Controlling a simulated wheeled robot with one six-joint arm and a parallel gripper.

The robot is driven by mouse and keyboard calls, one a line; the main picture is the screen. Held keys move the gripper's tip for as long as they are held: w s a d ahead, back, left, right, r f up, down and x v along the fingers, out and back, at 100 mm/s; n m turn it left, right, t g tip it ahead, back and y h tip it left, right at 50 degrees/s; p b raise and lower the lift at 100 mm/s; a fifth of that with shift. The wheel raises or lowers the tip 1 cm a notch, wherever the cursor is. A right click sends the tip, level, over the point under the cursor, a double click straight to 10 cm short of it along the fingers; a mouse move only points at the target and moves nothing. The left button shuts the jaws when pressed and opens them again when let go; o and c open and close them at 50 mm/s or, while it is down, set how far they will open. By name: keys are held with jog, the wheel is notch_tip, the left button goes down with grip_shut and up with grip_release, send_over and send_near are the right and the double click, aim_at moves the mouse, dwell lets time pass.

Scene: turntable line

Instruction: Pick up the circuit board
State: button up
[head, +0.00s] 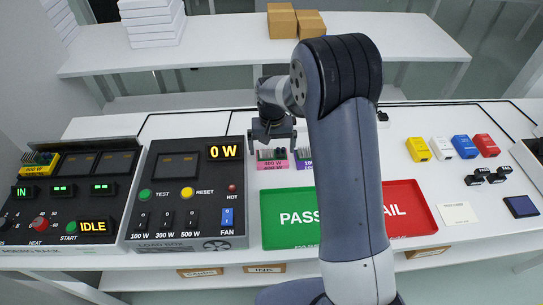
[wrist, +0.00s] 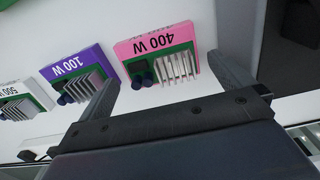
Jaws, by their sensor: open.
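A circuit board with a pink 400 W label (wrist: 155,42), pale heat-sink fins and dark cylindrical parts lies flat on the white table. In the head view this pink-labelled board (head: 272,164) is just below my gripper (head: 273,146). In the wrist view my gripper (wrist: 163,75) is open, with one finger on each side of the pink-labelled board and nothing held. A purple-labelled 100 W board (wrist: 78,72) lies beside it, close to the left finger. A white-labelled 500 W board (wrist: 25,97) lies further left. My arm hides part of the row in the head view.
A green PASS tray (head: 275,228) and a red FAIL tray (head: 410,214) lie in front. The load box (head: 185,195) and an oven-like panel (head: 65,205) stand left, with a yellow-labelled board (head: 38,163) on the panel. Small coloured blocks (head: 461,146) sit right.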

aim_at(272, 157)
jog(key=shift+f, duration=1.4)
jog(key=shift+c, duration=0.4)
jog(key=c, duration=0.8)
